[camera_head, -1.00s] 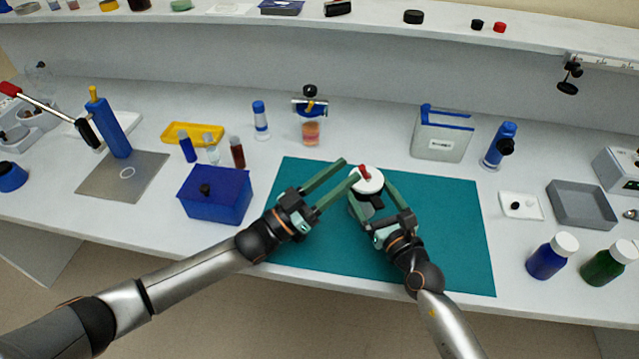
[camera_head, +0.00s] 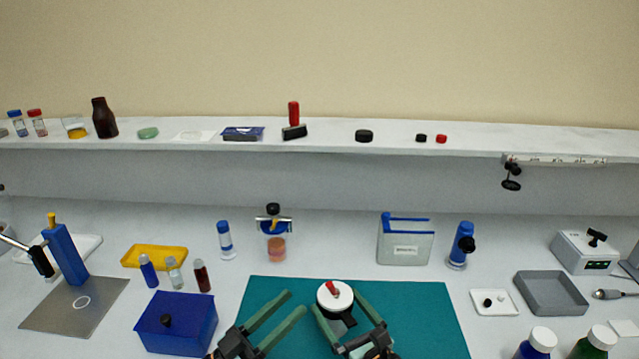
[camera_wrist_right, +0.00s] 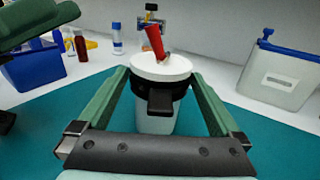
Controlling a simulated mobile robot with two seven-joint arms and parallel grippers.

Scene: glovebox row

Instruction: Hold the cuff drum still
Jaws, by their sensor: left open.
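The cuff drum (camera_head: 337,296) stands upright on the teal mat (camera_head: 410,312). It has a white lid with a red handle-like piece and a black band with a block. In the right wrist view the drum (camera_wrist_right: 160,68) is between my right fingers, its pale lower body below the band. My right gripper (camera_head: 340,302) has one finger on each side of the band, its tips against it. My left gripper (camera_head: 296,302) is open and empty just left of the drum. It also shows at the upper left of the right wrist view (camera_wrist_right: 35,30).
A blue box (camera_head: 177,322) stands left of the mat, with small vials and a yellow tray (camera_head: 154,256) behind it. A lidded clear container (camera_head: 405,243) stands behind the mat. A grey tray (camera_head: 551,293) and bottles (camera_head: 538,344) are at right. A shelf (camera_head: 330,146) runs above.

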